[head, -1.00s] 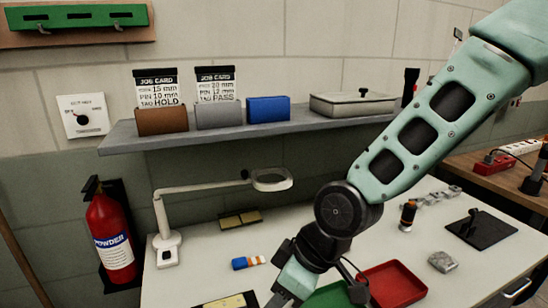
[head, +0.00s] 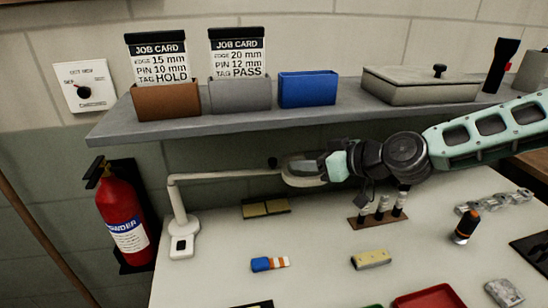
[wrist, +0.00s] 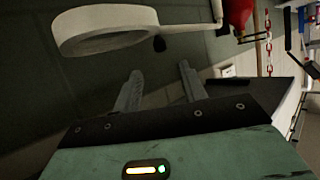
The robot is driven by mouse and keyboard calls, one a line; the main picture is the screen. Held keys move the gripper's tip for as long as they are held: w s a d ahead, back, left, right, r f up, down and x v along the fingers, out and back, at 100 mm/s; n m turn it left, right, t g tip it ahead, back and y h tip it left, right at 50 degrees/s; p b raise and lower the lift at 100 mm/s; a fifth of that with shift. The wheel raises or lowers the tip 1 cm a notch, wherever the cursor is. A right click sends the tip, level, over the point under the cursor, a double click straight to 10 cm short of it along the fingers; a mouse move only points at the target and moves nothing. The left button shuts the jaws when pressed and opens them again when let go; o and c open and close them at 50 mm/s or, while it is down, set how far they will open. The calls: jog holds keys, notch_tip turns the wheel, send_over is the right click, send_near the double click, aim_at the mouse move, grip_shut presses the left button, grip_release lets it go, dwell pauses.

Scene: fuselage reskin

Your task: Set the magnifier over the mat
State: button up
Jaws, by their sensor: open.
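The magnifier is a white lamp-like stand with its base (head: 182,246) at the table's back left. Its arm reaches right to a ring-shaped head (head: 300,181) under the shelf. My gripper (head: 322,166) is at the right side of that head and partly covers it; the head view does not show whether they touch. In the wrist view the white ring (wrist: 100,32) is ahead and left of my open, empty fingers (wrist: 160,75), with nothing between them. A black flat piece (head: 535,252) at the right edge may be the mat; I cannot tell.
A grey shelf (head: 330,119) with card holders and a lidded box is just above my gripper. A pin rack (head: 372,216) stands below my wrist. A blue-and-orange item (head: 268,264), a tan block (head: 371,259) and a red tray (head: 430,298) are in front. A fire extinguisher (head: 124,215) hangs left.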

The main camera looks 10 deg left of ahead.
aim_at(275, 161)
jog(key=p+x, duration=0.2)
jog(key=x, duration=0.9)
jog(key=shift+a+f, duration=0.1)
jog(key=shift+f, duration=0.05)
jog(key=shift+c, duration=0.3)
jog(key=shift+s, duration=0.1)
grip_shut()
